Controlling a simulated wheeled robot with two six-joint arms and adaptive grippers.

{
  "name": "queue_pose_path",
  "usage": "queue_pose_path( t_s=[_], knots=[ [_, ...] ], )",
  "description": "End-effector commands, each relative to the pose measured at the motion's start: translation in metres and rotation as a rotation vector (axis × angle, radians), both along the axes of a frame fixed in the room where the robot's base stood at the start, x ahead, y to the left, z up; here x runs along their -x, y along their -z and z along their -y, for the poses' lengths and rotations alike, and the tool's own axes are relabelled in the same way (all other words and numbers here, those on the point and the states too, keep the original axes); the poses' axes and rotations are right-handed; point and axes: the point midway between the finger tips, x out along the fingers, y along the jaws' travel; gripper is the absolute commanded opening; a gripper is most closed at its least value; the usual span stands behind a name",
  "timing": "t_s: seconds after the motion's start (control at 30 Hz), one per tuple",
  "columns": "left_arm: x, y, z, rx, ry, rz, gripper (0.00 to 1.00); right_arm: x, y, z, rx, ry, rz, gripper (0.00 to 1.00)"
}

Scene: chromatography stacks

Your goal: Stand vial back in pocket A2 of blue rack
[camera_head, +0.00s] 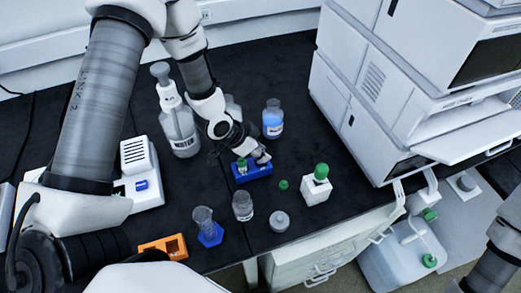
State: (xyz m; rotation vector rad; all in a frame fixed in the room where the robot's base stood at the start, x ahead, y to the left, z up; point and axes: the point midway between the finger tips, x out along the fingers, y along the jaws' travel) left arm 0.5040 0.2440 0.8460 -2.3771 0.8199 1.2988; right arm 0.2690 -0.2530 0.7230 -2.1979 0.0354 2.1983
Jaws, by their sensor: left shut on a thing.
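The blue rack (262,173) stands on the black bench near the middle of the head view. My left gripper (245,158) comes down over it from behind and is shut on a small green-capped vial (241,164). The vial is at the left part of the rack. Its lower part is hard to make out, so I cannot tell whether it sits in a pocket or is held just above one. The gripper hides part of the rack's back, and the pocket labels are too small to read. My right gripper is out of view.
Nearby are a blue-liquid bottle (272,119), wash bottle (180,130), white block with green-capped vial (315,190), loose green cap (283,185), clear jar (242,206), grey-lidded item (279,221), cylinder (207,228) and orange rack (150,246). White instruments (375,110) stand right.

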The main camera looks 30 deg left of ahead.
Motion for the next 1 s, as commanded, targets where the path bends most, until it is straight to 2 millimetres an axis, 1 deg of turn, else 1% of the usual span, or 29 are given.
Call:
queue_pose_path(
  t_s=[0.13,0.6,1.0],
  knots=[
    [0.000,0.003,0.000,0.000,0.000,0.000,0.00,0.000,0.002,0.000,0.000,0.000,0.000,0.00],
    [0.000,0.023,0.000,0.000,0.000,0.000,0.00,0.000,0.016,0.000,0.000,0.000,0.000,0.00],
    [0.000,0.025,0.000,0.000,0.000,0.000,0.00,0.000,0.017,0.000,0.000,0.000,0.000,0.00]
  ],
)
